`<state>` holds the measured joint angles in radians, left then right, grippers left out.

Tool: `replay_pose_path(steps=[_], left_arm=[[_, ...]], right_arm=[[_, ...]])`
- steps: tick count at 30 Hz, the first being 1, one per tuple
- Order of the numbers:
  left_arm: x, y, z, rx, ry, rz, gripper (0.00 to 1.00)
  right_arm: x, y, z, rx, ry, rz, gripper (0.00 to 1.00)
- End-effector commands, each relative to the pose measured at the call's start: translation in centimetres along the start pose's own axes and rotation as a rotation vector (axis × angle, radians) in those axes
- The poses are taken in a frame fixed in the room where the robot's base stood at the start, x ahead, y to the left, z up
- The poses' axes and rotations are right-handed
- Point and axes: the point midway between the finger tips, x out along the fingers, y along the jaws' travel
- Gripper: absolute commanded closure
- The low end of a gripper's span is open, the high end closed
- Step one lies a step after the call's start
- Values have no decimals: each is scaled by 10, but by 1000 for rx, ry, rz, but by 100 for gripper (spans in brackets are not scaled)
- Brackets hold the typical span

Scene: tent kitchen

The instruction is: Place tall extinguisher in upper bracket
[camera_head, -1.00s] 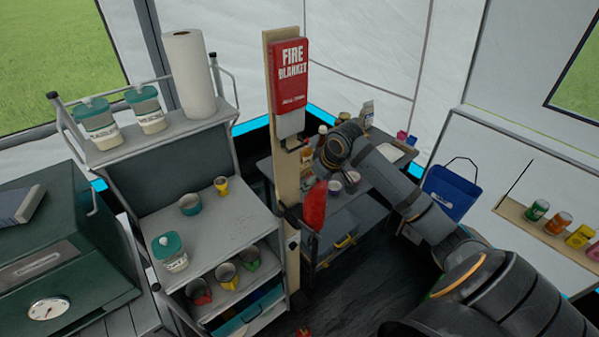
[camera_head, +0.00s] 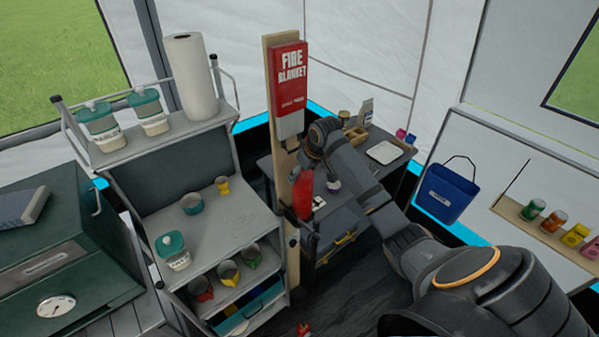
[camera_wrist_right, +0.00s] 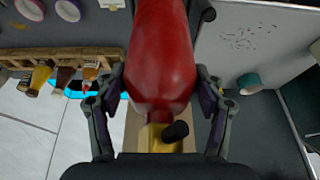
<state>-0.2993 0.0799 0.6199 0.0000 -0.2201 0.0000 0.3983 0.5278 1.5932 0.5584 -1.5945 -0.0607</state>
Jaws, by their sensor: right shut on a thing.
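The tall red extinguisher (camera_head: 302,197) hangs upright against the front of the wooden post (camera_head: 270,80), below the fire blanket. My right gripper (camera_head: 306,166) is shut on its upper part. In the right wrist view, the extinguisher's red body (camera_wrist_right: 160,55) and brass valve (camera_wrist_right: 158,136) lie between the two fingers of the right gripper (camera_wrist_right: 160,100). The upper bracket on the post is mostly hidden behind the extinguisher, so I cannot tell whether the extinguisher is seated or only close to it. A dark lower fitting (camera_head: 292,241) shows below. My left gripper is out of view.
The red fire blanket box (camera_head: 290,78) is just above my gripper. A shelf unit (camera_head: 240,228) with cups stands left of the post, a dark table (camera_head: 335,215) behind it. A small red object (camera_head: 304,329) is on the floor near the bottom edge.

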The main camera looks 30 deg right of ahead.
Motion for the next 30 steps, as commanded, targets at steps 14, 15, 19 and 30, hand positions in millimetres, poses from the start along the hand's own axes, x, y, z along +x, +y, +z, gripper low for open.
replay_pose_path(steps=[14, 15, 19, 30], left_arm=[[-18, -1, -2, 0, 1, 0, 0], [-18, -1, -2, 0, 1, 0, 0], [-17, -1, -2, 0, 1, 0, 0], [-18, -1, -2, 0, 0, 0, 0]], right_arm=[[15, -1, -12, -4, 2, 0, 94], [15, -1, -12, -4, 3, 0, 94], [16, -1, -12, -4, 3, 0, 94], [22, -1, -10, -4, 2, -1, 94]])
